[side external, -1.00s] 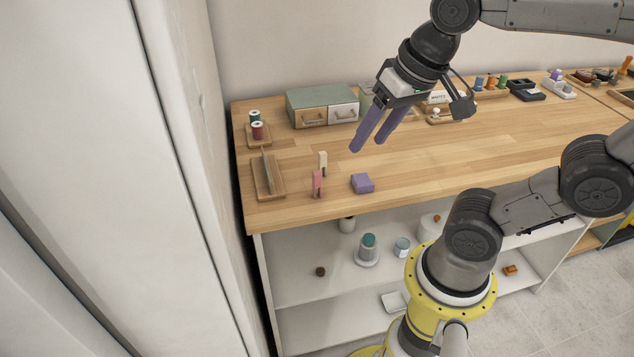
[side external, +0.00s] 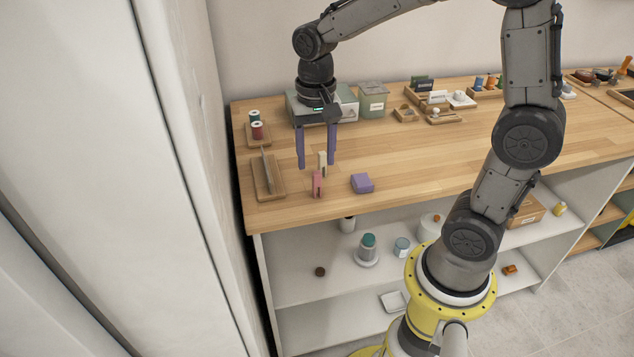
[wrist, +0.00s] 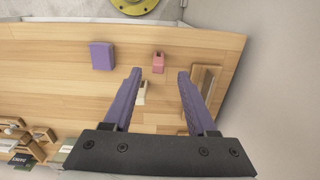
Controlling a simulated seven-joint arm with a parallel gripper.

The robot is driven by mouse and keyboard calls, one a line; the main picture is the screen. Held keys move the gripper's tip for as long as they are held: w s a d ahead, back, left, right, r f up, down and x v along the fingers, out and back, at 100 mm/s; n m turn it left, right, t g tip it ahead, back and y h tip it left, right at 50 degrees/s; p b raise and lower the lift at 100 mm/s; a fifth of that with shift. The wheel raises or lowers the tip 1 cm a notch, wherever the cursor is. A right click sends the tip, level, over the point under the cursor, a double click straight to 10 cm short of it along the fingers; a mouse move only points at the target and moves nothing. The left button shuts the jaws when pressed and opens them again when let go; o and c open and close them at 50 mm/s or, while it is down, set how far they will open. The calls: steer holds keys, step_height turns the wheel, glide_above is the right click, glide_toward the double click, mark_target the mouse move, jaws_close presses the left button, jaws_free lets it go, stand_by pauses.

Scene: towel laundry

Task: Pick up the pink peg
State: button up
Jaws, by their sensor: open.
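The pink peg (side external: 317,184) stands upright near the front left of the wooden table; it also shows in the wrist view (wrist: 158,63), beyond the fingertips. A cream peg (side external: 322,162) stands just behind it and appears in the wrist view (wrist: 142,92) between the fingers, nearer the left one. My gripper (side external: 316,166) has purple fingers pointing down, spread apart with nothing held. In the wrist view my gripper (wrist: 160,72) is open, its tips short of the pink peg. In the side view the fingers are above and around the area behind the pink peg; their exact height is unclear.
A purple block (side external: 362,183) lies right of the pegs. A wooden holder with an upright plate (side external: 268,178) stands at the left. Thread spools (side external: 257,131) stand behind it. A drawer box (side external: 345,103) is at the back.

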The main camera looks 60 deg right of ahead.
mark_target(317, 185)
steer(key=f, duration=0.8)
steer(key=shift+d, duration=0.2)
steer(key=shift+c, duration=0.3)
jaws_close()
